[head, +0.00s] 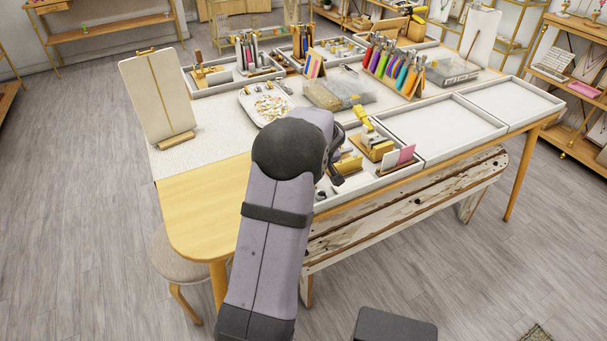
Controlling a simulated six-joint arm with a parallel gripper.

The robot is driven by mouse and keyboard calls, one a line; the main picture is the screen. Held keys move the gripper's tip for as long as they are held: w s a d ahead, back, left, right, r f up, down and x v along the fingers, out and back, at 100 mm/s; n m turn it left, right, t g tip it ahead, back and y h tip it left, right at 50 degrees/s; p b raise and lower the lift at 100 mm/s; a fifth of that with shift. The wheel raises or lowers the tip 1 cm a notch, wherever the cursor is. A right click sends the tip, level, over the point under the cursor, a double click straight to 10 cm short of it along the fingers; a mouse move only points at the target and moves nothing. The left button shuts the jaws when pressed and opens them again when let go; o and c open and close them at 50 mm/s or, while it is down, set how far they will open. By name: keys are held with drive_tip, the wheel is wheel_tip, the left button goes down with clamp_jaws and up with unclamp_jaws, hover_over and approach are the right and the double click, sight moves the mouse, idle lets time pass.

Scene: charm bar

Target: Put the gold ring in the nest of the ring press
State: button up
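My arm reaches over the near side of the table, and its dark end, with my gripper (337,163), is over the left part of the front tray. The arm hides much of the gripper, and I cannot tell whether its fingers are open or shut. A yellow-handled tool on a wooden block (376,148) stands in that tray, just right of the gripper; it may be the ring press, but its nest cannot be made out. I cannot make out the gold ring; it is too small or hidden behind the arm.
A rack of coloured pliers (395,72) stands further back. Pink and white cards (398,157) stand right of the tool. Two trays at right (440,128) look empty. A tall display board (155,95) stands at left.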

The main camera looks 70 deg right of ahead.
drive_tip(key=shift+f+b, duration=0.15)
drive_tip(key=shift+b, duration=0.2)
drive_tip(key=o, duration=1)
drive_tip(key=shift+p, duration=0.35)
drive_tip(key=shift+o, duration=0.5)
wheel_tip(320, 180, up, 4)
drive_tip(key=p, duration=0.7)
wheel_tip(320, 180, up, 5)
drive_tip(key=p, duration=0.6)
drive_tip(key=w+a+f+n+b, duration=0.1)
drive_tip(key=w+a+f+b, duration=0.1)
drive_tip(key=w+a, duration=0.7)
drive_tip(key=w+a+f+n+t+y+b, duration=0.1)
drive_tip(key=w+a+f+n+b, duration=0.1)
drive_tip(key=w+a, duration=0.8)
drive_tip(key=shift+w+a+n+y+b, duration=0.25)
drive_tip(key=shift+w+b, duration=0.3)
drive_tip(key=shift+w, duration=1.7)
drive_tip(key=shift+f, duration=0.1)
